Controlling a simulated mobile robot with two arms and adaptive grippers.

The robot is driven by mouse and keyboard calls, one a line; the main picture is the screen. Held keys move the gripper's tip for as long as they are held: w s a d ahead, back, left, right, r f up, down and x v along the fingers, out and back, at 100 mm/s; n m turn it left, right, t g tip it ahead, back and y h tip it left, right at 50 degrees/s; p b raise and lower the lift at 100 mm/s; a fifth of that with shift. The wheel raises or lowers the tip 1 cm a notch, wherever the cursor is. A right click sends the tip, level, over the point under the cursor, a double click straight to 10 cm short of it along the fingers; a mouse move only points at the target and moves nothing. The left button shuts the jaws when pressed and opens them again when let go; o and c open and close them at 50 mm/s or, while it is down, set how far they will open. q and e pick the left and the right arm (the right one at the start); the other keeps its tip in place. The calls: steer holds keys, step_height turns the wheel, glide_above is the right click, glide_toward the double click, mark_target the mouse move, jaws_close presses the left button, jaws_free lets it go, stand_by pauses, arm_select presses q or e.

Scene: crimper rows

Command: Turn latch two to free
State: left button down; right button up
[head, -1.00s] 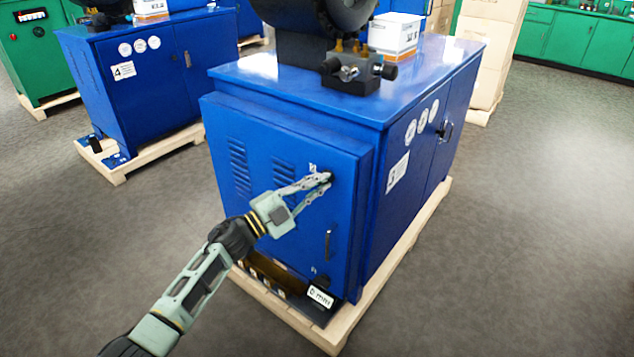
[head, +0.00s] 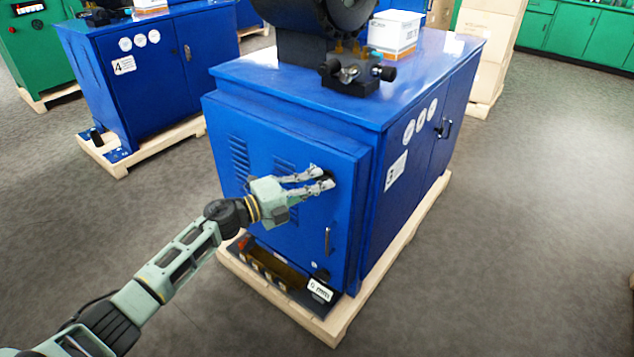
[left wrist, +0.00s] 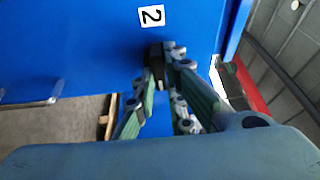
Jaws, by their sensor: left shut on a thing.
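The blue cabinet door (head: 262,175) faces me in the head view. Latch two is a small dark latch (left wrist: 155,62) near the door's upper right corner, beside a white label "2" (left wrist: 151,15) in the left wrist view. My left gripper (head: 324,177) is at that latch, its fingers closed around it; the fingers show also in the left wrist view (left wrist: 163,60). The fingers hide most of the latch, so its exact angle is hard to tell. My right gripper is not in view.
A vertical door handle (head: 327,239) and a lower dark latch (head: 321,273) lie below the gripper. The cabinet stands on a wooden pallet (head: 350,312). A dark machine (head: 315,25) and a white box (head: 395,33) stand on top. Grey floor is free on the right.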

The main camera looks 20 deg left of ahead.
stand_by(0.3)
arm_select(q)
steer(key=c, duration=1.8)
jaws_free()
steer(key=v, duration=1.2)
